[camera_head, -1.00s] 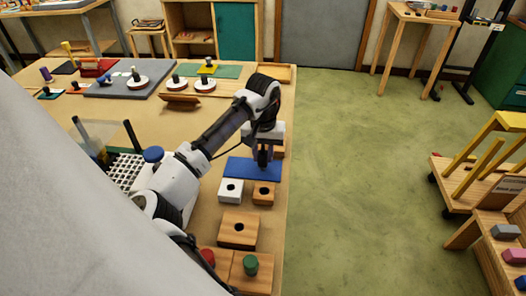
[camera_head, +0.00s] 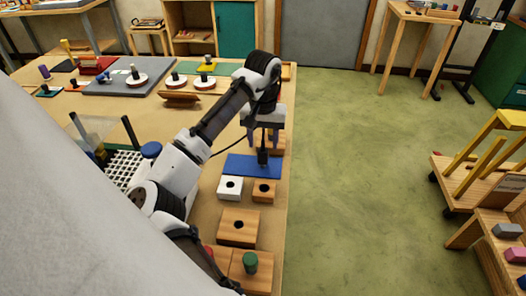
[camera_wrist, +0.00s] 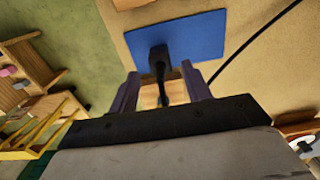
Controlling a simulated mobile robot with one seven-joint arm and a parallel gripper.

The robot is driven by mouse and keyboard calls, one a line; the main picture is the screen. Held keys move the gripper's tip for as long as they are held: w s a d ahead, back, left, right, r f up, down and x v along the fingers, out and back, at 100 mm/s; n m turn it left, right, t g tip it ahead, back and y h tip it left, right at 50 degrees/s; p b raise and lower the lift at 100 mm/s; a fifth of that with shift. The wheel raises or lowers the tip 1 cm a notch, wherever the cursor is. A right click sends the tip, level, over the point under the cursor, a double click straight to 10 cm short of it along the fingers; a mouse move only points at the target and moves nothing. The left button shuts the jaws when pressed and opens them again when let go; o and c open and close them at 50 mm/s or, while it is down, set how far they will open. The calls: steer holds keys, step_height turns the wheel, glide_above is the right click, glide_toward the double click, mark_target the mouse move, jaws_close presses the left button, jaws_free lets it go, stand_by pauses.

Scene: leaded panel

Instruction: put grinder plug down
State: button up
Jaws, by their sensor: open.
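The grinder plug (camera_head: 263,157) is a small black piece standing on the blue mat (camera_head: 238,168) near the right edge of the workbench. In the wrist view the black plug (camera_wrist: 158,58) shows against the blue mat (camera_wrist: 203,35), with a thin dark stem or cord running from it toward my gripper. My gripper (camera_head: 263,144) is above the plug, with its two purple fingers spread apart and clear on either side. In the wrist view the open fingers (camera_wrist: 159,72) frame the plug. The plug's exact base contact is hard to see.
In front of the mat are a white block (camera_head: 230,188) and wooden blocks with holes (camera_head: 238,228). A green knob (camera_head: 250,262) is at the near edge. A white grid rack (camera_head: 122,172) stands to the left. Green floor lies open to the right.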

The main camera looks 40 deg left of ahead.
mark_target(264, 150)
step_height(264, 150, up, 8)
steer(key=shift+b, duration=0.45)
steer(key=shift+d, duration=0.1)
